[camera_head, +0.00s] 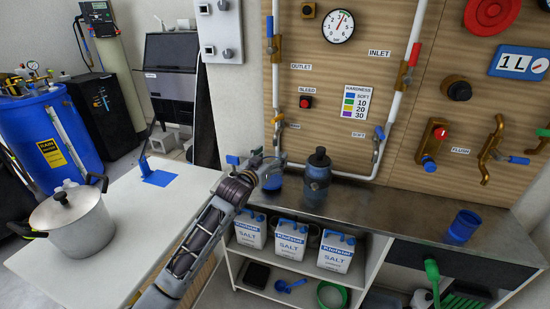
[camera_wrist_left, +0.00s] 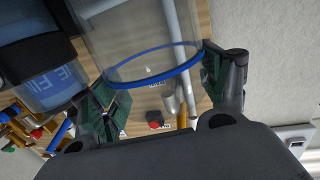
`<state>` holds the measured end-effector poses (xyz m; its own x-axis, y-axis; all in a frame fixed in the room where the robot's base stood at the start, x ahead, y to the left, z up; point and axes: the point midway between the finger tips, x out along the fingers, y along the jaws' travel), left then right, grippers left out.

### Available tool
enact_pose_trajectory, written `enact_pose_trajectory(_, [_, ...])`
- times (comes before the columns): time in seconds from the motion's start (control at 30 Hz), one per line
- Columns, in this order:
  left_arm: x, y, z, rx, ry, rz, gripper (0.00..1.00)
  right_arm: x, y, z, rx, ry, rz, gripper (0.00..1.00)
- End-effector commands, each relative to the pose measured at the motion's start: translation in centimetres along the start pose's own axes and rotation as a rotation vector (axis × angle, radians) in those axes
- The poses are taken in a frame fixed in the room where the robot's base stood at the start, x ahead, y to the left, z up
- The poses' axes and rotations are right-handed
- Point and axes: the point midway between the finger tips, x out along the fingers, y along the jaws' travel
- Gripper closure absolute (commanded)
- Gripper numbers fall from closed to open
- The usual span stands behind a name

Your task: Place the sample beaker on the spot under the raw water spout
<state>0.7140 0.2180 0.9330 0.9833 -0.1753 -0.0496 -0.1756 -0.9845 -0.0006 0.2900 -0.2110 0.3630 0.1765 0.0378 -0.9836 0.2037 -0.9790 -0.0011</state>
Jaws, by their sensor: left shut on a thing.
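My left gripper (camera_head: 268,168) reaches over the left part of the metal counter and is shut on the sample beaker (camera_head: 273,181). In the left wrist view the clear beaker (camera_wrist_left: 140,40) with a blue rim sits between the two fingers (camera_wrist_left: 165,92). The left tap (camera_head: 278,122), whose label is partly hidden but seems to read RAW, is on the wall panel above the gripper. The gripper and beaker hide the counter below it. I cannot tell whether the beaker touches the counter. My right gripper is out of view.
A dark blue bottle (camera_head: 317,180) stands just right of the beaker. The SOFT tap (camera_head: 378,135) is farther right. A blue cup (camera_head: 462,227) stands on the right of the counter (camera_head: 400,205), with clear room between. A pot (camera_head: 75,225) stands on the white table (camera_head: 150,215).

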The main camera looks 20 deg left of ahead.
Motion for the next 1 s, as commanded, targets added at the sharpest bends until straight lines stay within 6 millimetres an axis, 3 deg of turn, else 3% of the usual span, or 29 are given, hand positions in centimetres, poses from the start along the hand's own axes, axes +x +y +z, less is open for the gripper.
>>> enact_pose_trajectory(0.4, [3.3,0.0,-0.3,0.0,0.002,0.0,0.65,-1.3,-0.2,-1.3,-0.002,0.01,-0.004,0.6])
enact_pose_trajectory(0.6, [3.1,0.0,1.2,0.0,0.0,0.001,0.65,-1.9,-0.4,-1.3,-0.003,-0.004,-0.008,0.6])
enact_pose_trajectory(1.0, [3.1,0.0,1.4,0.0,0.001,0.001,0.65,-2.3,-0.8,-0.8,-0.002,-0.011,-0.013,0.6])
